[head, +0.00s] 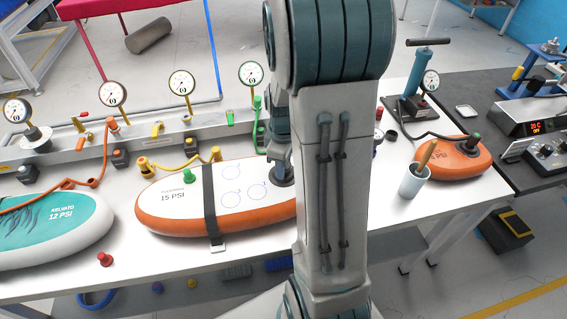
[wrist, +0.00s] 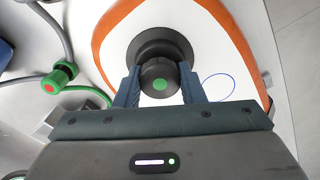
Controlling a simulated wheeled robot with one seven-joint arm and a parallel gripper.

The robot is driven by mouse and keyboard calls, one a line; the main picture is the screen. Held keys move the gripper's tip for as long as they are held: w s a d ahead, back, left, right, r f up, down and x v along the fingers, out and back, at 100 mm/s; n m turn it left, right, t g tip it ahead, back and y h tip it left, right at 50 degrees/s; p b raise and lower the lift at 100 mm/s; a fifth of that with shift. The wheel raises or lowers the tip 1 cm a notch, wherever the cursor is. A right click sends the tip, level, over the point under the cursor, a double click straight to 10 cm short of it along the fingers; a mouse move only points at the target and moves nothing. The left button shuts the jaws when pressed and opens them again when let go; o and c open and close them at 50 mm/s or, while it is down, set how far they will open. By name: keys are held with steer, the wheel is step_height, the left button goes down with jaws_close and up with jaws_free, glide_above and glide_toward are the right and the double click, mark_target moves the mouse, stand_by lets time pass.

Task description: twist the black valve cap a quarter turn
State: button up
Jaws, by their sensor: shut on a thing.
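The black valve cap (wrist: 160,80), round with a green dot on top, sits on a wider black base (wrist: 163,42) on the white and orange board (wrist: 117,40). My gripper (wrist: 158,88) is shut on the cap, with one blue-grey finger on each side of it. In the head view the board (head: 172,215) reads 15 PSI and lies on the white table, crossed by a dark strap (head: 209,200). There my gripper (head: 283,172) points down at the board's right part, and my arm hides much of that end.
A teal and white board (head: 60,230) lies at left, and a small orange board (head: 455,158) at right. A grey cup (head: 412,182) stands right of my arm. Gauges and hoses line the table's back. A green hose fitting (wrist: 58,78) is left of the cap. A red plug (head: 105,259) is near the front edge.

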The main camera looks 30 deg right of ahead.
steer(key=o, duration=1)
step_height(320, 180, up, 14)
steer(key=s+a+m+t, duration=0.1)
steer(key=s+a+m, duration=0.1)
steer(key=s+a, duration=0.2)
steer(key=s+a+m+t, duration=0.1)
steer(key=s+a+m, duration=0.2)
steer(key=s+a, duration=0.1)
steer(key=s+a+m+t, duration=0.1)
steer(key=s+a+m, duration=0.2)
steer(key=s+a, duration=0.1)
steer(key=shift+s+f+b, duration=0.35)
steer(key=shift+f, duration=0.05)
